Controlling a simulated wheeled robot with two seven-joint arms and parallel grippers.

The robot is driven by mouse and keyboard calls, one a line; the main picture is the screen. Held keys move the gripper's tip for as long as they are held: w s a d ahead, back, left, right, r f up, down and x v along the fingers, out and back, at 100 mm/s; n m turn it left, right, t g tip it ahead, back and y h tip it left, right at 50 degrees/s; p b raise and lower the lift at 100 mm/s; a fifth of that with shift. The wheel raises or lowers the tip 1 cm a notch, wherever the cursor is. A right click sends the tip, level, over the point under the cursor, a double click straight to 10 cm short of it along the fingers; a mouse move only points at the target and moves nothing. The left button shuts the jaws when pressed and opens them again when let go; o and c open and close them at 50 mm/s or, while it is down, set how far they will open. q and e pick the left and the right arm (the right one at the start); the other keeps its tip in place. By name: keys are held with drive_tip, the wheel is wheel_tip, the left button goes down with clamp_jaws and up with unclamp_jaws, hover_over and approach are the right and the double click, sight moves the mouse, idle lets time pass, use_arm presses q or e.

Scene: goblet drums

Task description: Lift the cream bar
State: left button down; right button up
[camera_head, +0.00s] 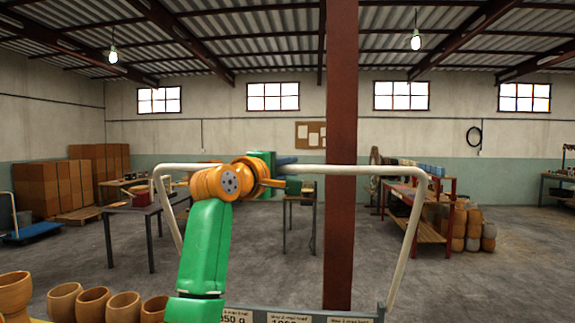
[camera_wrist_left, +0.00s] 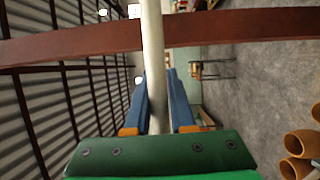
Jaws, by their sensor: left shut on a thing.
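The cream bar (camera_head: 385,171) is a bent tube with a level top and two legs sloping down, in the middle of the head view. My left gripper (camera_head: 285,161) is at the bar's top stretch, left of centre. In the left wrist view, the bar (camera_wrist_left: 153,45) passes between the two blue fingers of my left gripper (camera_wrist_left: 157,76), which is shut on it. My arm hides part of the bar and panel in the head view. My right gripper is not in view.
Several orange goblet drums (camera_head: 92,303) stand at the bottom left. A red-brown pillar (camera_head: 341,240) rises behind the bar. A grey table (camera_head: 145,211) and a red-framed bench (camera_head: 415,195) stand farther back. Open concrete floor (camera_head: 270,265) lies beyond the bar.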

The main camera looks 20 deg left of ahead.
use_arm(q)
drive_tip(key=shift+w+f, duration=0.15)
drive_tip(key=shift+f, duration=0.3)
drive_tip(key=c, duration=1.2)
unclamp_jaws()
drive_tip(key=o, duration=0.3)
drive_tip(key=shift+w+f, duration=0.1)
drive_tip(key=shift+w, duration=0.1)
drive_tip(key=shift+o, duration=0.7)
drive_tip(key=shift+w+a+f, duration=0.15)
drive_tip(key=shift+w, duration=0.3)
drive_tip(key=shift+w+a+f, duration=0.1)
drive_tip(key=shift+w+f, duration=0.05)
drive_tip(key=shift+w, duration=0.25)
drive_tip(key=shift+s+d+r, duration=0.1)
drive_tip(key=shift+s+r, duration=0.2)
drive_tip(key=shift+s, duration=0.15)
drive_tip(key=shift+w+f, duration=0.1)
drive_tip(key=shift+w, duration=0.15)
